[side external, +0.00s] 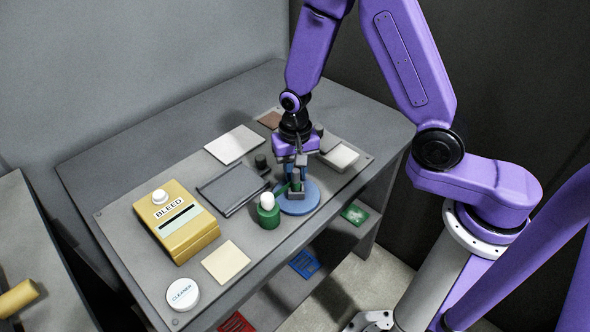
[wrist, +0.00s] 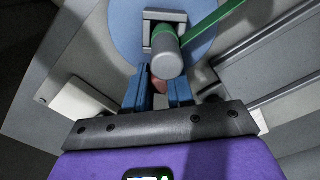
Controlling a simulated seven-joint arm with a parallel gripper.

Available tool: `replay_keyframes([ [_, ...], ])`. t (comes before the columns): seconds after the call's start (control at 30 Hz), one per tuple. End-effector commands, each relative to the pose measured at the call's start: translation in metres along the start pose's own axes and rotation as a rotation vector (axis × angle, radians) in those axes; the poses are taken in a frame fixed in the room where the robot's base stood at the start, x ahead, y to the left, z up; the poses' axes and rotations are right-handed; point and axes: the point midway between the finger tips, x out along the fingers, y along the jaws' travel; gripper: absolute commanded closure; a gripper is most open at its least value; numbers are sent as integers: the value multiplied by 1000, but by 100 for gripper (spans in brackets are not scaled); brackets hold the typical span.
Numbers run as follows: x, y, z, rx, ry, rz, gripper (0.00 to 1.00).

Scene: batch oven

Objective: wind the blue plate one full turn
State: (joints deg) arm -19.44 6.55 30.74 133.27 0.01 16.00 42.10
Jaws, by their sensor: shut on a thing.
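The blue plate (side external: 312,200) is a round disc lying on the grey board near the table's front right. It also fills the top of the wrist view (wrist: 124,30). A grey post (wrist: 167,58) with a green band and a green bar (wrist: 213,30) stands over it, with a grey square bracket behind. My gripper (side external: 296,176) points down over the plate. Its blue fingers (wrist: 158,94) are shut on a small reddish-brown peg (wrist: 159,86), largely hidden between the fingers and the post. How the peg joins the plate is hidden.
A green holder with a white knob (side external: 268,208) stands close left of the plate. A dark grey panel (side external: 232,187), yellow BLEED box (side external: 185,228), cream tile (side external: 226,262) and CLEANER tub (side external: 182,294) lie farther left. A white tray (side external: 340,157) is behind right.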

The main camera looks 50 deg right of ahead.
Motion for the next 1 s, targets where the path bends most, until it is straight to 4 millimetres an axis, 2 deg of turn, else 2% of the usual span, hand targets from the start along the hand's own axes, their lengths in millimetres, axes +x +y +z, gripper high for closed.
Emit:
replay_keyframes([
  [0.17, -1, -1, -1, -1, 2, -2, 100],
  [0.2, -1, -1, -1, -1, 2, -2, 71],
  [0.27, -1, 0, -1, -1, 2, -2, 52],
  [0.67, -4, 0, 0, -1, 1, -1, 52],
  [0.87, -26, -1, -1, -1, 4, -4, 52],
  [1.0, -48, -1, -1, -1, 6, -5, 52],
])
